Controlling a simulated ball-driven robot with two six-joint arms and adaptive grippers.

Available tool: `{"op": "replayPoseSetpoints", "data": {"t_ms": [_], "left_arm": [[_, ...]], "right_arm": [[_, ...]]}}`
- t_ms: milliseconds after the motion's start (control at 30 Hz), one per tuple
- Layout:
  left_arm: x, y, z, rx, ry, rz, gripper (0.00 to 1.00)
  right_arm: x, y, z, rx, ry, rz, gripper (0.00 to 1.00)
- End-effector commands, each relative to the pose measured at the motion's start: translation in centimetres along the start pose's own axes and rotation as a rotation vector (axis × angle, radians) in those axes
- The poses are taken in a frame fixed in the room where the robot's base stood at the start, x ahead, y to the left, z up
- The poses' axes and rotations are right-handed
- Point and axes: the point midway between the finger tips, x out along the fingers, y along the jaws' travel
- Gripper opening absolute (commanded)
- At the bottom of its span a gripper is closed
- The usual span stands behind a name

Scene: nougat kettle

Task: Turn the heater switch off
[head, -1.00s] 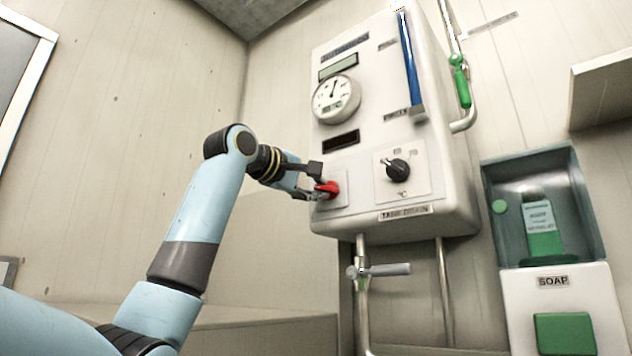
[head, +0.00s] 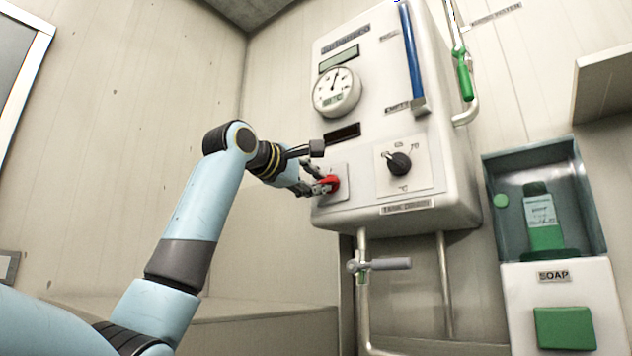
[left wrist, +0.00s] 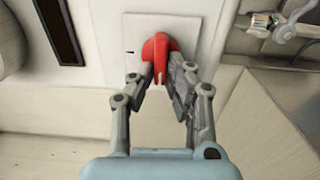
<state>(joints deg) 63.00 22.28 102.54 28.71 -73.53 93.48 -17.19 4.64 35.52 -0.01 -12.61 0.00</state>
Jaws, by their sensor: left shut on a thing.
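The red heater switch (head: 331,184) sits on a pale square plate (head: 342,168) at the lower left of the white heater's front. My left gripper (head: 322,188) reaches it from the left, its fingers at the switch. In the left wrist view the red switch (left wrist: 158,52) stands out from its plate (left wrist: 187,30), and the left gripper's fingertips (left wrist: 160,76) are closed on its near part. A small dark mark shows on the plate left of the switch. The right gripper is in neither view.
The white heater box (head: 372,100) carries a round gauge (head: 337,92), a black dial (head: 399,163) and a blue tube (head: 411,55). A valve with a grey handle (head: 385,264) sits on a pipe below. A soap dispenser (head: 562,305) is at the right.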

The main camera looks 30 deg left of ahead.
Motion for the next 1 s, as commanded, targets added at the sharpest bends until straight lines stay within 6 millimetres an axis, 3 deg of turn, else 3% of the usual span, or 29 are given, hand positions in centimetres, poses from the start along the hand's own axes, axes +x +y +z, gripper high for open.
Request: {"op": "replayPoseSetpoints", "data": {"t_ms": [100, 133, 300, 667, 1000], "left_arm": [[0.0, -0.1, -0.1, -0.001, 0.001, -0.002, 0.0], [0.0, -0.1, 0.0, -0.001, 0.001, -0.002, 0.17], [0.0, -0.1, 0.0, -0.001, 0.001, -0.002, 0.36], [-1.0, 0.0, -0.1, 0.001, 0.002, 0.0, 0.36], [-8.4, 0.0, -0.2, 0.007, 0.006, -0.001, 0.36]], "right_arm": [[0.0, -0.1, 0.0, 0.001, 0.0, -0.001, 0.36], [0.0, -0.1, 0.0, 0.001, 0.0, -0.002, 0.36], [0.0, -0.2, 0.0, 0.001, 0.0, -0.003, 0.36], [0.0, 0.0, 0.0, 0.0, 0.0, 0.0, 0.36], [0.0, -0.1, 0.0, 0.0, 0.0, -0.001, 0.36]]}}
